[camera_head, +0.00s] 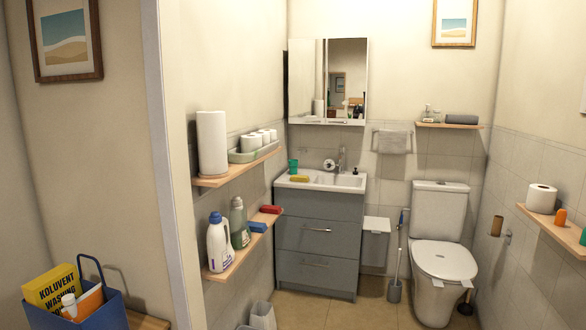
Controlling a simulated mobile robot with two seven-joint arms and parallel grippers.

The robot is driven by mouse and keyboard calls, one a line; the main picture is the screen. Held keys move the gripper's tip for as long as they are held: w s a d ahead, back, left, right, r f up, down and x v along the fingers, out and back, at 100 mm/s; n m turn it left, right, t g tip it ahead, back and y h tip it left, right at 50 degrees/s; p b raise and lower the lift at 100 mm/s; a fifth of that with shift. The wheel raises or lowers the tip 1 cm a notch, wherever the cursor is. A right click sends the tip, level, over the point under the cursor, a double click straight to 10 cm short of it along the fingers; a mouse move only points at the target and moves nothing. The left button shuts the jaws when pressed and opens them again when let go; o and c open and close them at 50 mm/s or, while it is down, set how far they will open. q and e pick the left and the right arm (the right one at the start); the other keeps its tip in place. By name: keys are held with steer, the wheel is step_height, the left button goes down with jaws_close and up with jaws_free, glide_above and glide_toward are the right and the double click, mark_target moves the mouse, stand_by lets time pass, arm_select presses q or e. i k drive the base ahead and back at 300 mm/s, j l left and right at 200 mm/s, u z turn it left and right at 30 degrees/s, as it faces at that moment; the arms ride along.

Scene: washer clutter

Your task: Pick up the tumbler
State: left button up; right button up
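A small green cup (293,167), which looks like the tumbler, stands upright at the back left corner of the white sink top (345,181). The sink top sits on a grey drawer cabinet (318,222). A yellow sponge-like block (299,179) lies just in front of the cup. Neither of my grippers is in view.
Two wooden shelves on the left wall hold a paper roll (212,145) and bottles (219,242). A toilet (442,262) stands right of the cabinet. A wooden shelf (553,230) juts in at right. A blue caddy (98,312) is at lower left. Some tiled floor is clear.

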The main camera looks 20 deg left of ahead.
mark_target(293, 164)
steer(key=i, duration=2.15)
steer(key=i+u, duration=0.15)
steer(key=i, duration=2)
